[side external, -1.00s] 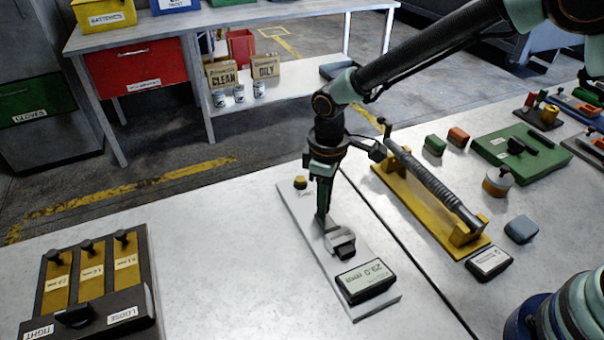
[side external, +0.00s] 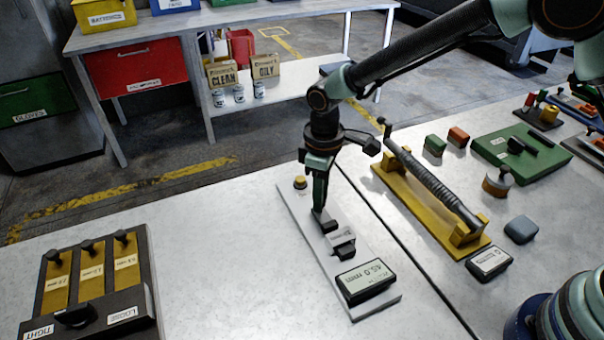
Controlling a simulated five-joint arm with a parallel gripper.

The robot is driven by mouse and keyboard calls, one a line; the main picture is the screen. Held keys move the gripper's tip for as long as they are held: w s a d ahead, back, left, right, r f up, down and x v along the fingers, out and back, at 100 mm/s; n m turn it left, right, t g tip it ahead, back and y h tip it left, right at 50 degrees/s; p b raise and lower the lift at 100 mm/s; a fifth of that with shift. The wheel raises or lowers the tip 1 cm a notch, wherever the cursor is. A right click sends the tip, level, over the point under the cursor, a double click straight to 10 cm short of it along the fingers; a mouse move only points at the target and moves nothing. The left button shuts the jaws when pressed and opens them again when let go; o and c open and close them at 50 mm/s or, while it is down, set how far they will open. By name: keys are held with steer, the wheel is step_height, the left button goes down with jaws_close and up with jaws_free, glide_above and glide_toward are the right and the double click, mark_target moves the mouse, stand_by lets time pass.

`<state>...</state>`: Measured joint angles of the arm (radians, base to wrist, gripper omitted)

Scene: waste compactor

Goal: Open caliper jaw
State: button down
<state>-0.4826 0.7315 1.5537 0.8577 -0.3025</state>
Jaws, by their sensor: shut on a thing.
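The caliper lies on a long pale base plate (side external: 380,306) on the table. Its display (side external: 365,281) seems to read 45.0 mm. A grey jaw block (side external: 342,240) stands behind the display. A dark sliding jaw (side external: 326,222) stands farther back, with a visible gap between it and the grey block. My gripper (side external: 320,205) points down and is shut on the upper part of the dark jaw; the fingers hide part of the grip. A yellow button (side external: 300,182) sits at the far end of the plate.
To the right, a yellow stand (side external: 408,192) holds a ribbed rod, with a small display (side external: 489,262) near it. A green plate (side external: 520,150) lies farther right. A gauge rack (side external: 88,285) stands at left. The table between rack and caliper is clear.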

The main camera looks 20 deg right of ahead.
steer(key=c, duration=0.7)
jaws_free()
steer(key=shift+o, duration=0.2)
step_height(320, 180, up, 12)
steer(key=shift+r, duration=0.15)
steer(key=s+d+r+m+t, duration=0.1)
steer(key=s+d+r+m, duration=0.2)
steer(key=d, duration=0.4)
steer(key=s+d+r+m+t, duration=0.2)
steer(key=d+r, duration=0.3)
steer(key=d, duration=0.1)
steer(key=s+d+m+t, duration=0.2)
steer(key=s+d+m, duration=0.2)
steer(key=s+d, duration=0.4)
steer(key=shift+s+d+t, duration=0.25)
steer(key=shift+d+t, duration=0.05)
steer(key=shift+d, duration=0.2)
